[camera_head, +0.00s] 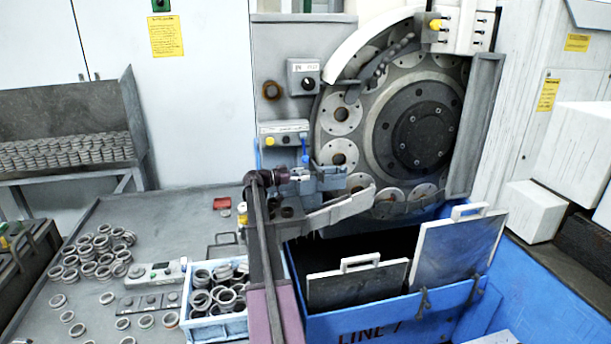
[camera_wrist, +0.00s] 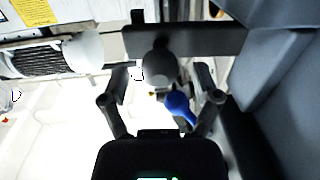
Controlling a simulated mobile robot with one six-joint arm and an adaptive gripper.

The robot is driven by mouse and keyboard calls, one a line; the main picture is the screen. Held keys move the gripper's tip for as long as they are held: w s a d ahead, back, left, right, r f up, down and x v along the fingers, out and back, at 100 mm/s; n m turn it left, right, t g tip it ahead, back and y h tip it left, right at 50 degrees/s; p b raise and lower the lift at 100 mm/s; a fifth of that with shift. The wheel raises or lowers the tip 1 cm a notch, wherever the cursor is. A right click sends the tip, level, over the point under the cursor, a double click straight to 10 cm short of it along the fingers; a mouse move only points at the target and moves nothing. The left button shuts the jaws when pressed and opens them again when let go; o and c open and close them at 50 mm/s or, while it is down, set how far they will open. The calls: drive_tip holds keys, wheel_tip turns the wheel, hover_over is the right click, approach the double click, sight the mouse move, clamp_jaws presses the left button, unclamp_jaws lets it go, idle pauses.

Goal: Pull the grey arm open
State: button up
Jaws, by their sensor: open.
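The grey arm (camera_head: 340,211) is a pale grey, angled bar in the head view. It reaches from the blue-grey mount beside the big round disc across the disc's lower edge. My gripper (camera_head: 298,177) is small in the head view, close to this mount and above the bar's left end. In the wrist view my gripper (camera_wrist: 160,88) has its two fingers apart. A grey rounded knob (camera_wrist: 158,66) and a blue rounded piece (camera_wrist: 178,106) show between and beyond the fingers. I cannot tell whether the fingers touch either one.
A blue bin (camera_head: 385,325) with white-handled lids stands below the disc (camera_head: 420,135). A blue-white crate of rings (camera_head: 215,328) and several loose rings sit on the grey table (camera_head: 165,215) at the left. A dark grey bar (camera_wrist: 215,40) crosses the top of the wrist view.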

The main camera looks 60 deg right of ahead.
drive_tip(key=v, duration=1)
drive_tip(key=shift+w+a, duration=0.2)
